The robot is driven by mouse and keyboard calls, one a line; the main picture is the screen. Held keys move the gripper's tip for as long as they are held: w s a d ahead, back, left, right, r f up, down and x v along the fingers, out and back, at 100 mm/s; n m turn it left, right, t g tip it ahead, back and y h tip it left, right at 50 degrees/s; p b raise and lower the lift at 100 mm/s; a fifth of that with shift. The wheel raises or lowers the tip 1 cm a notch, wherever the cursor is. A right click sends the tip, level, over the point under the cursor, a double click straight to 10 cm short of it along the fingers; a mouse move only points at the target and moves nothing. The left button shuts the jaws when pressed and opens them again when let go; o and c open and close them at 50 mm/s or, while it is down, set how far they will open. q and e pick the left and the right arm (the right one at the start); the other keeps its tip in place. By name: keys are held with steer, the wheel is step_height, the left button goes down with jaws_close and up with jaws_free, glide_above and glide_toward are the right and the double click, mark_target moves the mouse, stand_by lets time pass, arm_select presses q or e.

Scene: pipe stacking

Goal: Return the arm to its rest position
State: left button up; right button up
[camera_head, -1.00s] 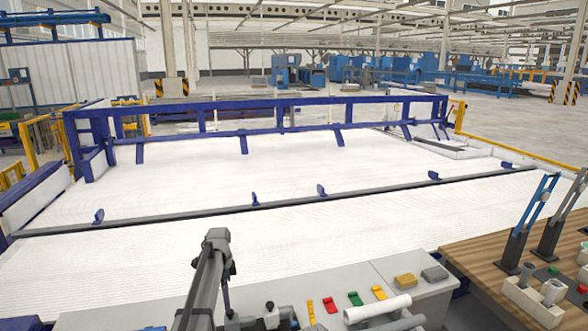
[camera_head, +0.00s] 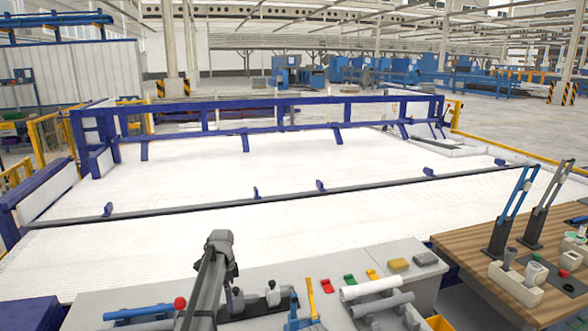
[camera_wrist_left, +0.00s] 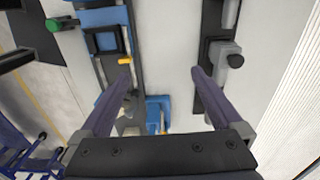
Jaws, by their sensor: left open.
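My left arm (camera_head: 209,285) rises from the bottom edge of the head view, left of centre, and bends at a dark joint over the front of the light grey console (camera_head: 330,275). Its fingers cannot be made out clearly there. In the left wrist view my left gripper (camera_wrist_left: 161,73) shows two dark fingers spread wide apart with nothing between them. Below them are a blue fixture (camera_wrist_left: 106,42) and a grey fixture with a black knob (camera_wrist_left: 222,55) on dark strips. My right arm and gripper are not in view.
White and grey pipes (camera_head: 370,287) lie on the console right of my arm, near small coloured blocks. A wooden table (camera_head: 470,248) with upright levers (camera_head: 512,215) stands at the right. A blue-framed white bed (camera_head: 270,170) fills the area beyond.

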arm_select(q)
steer(key=s+d+f+n+b, duration=0.3)
steer(key=s+d, duration=0.2)
steer(key=s, duration=0.6)
steer(key=s+d+f+n+b, duration=0.3)
steer(key=s+d+n, duration=0.1)
steer(key=s, duration=0.8)
steer(key=s+d+f+n+y+b, duration=0.1)
steer(key=s+d+f+n+b, duration=0.2)
steer(key=s+d, duration=0.3)
steer(key=s+f, duration=0.1)
steer(key=s, duration=0.4)
steer(key=shift+s+d+n, duration=0.3)
steer(key=shift+s+d, duration=0.1)
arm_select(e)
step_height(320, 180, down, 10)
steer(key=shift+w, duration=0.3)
